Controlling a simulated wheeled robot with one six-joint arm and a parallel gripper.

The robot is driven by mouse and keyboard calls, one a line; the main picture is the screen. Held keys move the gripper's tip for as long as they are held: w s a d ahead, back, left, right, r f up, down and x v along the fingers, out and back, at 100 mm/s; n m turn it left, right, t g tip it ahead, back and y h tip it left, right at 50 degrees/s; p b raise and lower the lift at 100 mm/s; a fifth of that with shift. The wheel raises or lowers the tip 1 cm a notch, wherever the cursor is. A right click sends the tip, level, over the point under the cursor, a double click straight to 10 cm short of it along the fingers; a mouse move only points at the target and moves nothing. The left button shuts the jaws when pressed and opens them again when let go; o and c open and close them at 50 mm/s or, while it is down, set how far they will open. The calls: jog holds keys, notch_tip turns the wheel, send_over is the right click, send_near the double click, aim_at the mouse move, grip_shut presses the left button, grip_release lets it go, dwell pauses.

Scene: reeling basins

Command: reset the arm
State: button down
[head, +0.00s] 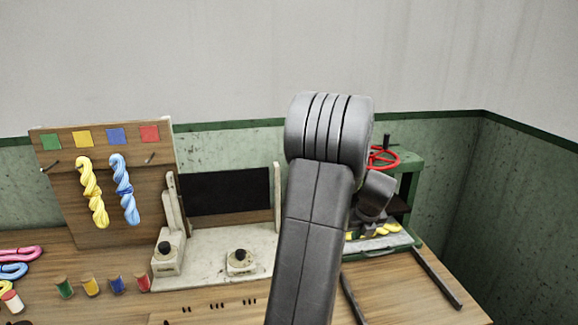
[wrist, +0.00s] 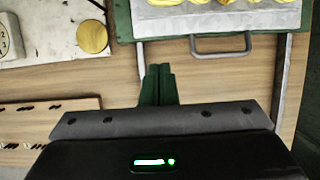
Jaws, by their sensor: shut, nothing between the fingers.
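My gripper (wrist: 159,72) shows in the wrist view as two dark green fingers pressed together, shut and empty. It is over bare wooden bench top, just left of the handle (wrist: 221,50) of a pale tray (wrist: 165,27) that holds yellow pieces. In the head view my grey arm rises through the middle and bends over to the right. My fingers cannot be made out there.
A green press frame (head: 408,190) with a red wheel (head: 388,156) stands right of my arm. Left are a white stand (head: 205,268) with a dark panel (head: 226,190), a board (head: 60,200) with yellow and blue skeins, and several spools. Dark rails (head: 437,277) run along the right.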

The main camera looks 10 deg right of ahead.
jog(key=shift+f, duration=0.1)
jog(key=p+x, duration=0.1)
jog(key=x, duration=0.8)
jog(key=shift+w+a+f+p, duration=0.1)
jog(key=shift+f+p, duration=0.1)
jog(key=shift+p, duration=0.1)
jog(key=w, duration=0.3)
jog(key=shift+w+f, duration=0.2)
jog(key=shift+f, duration=0.1)
jog(key=shift+w+a, duration=0.1)
jog(key=shift+w, duration=0.25)
